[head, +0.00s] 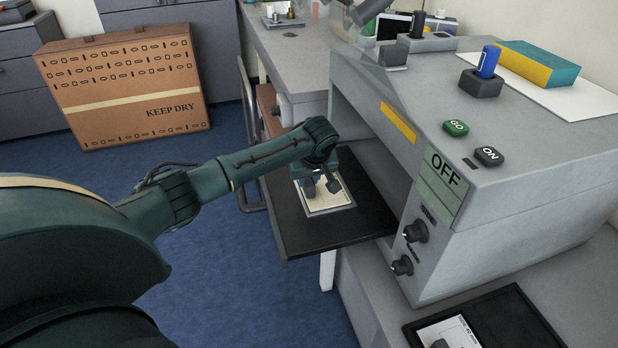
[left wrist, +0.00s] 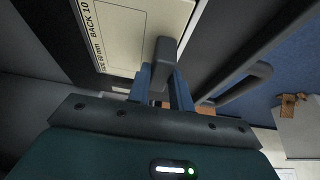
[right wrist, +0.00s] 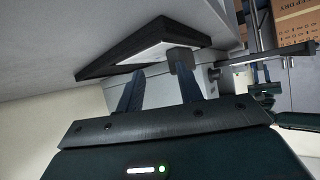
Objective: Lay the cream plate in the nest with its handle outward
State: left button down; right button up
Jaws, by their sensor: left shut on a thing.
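The cream plate (head: 335,203) is at the black pull-out tray (head: 290,236) in front of the grey machine. A pale border shows around it. I cannot tell whether it is fully seated or just above the tray. My left gripper (head: 321,186) is over the plate, shut on its dark handle. In the left wrist view the plate (left wrist: 118,40) bears printed text, and its grey handle (left wrist: 165,60) is between the fingers (left wrist: 160,88). My right gripper (right wrist: 158,90) is open and empty, near a white plate with a dark handle (right wrist: 181,58); it is outside the head view.
The white plate (head: 462,332) lies in a second black tray (head: 512,312) at bottom right. The grey machine (head: 530,190) has knobs and GO and ON buttons. A metal rail (head: 247,150) stands left of the pull-out tray. A cardboard box (head: 120,85) is on the floor behind.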

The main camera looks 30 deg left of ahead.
pick_arm(q)
jog(key=c, duration=1.7)
grip_release()
jog(key=shift+f, duration=0.15)
jog(key=o, duration=0.4)
jog(key=shift+o, duration=0.2)
jog(key=v, duration=1.2)
jog(key=shift+r+p, duration=0.2)
jog(key=shift+p, duration=0.1)
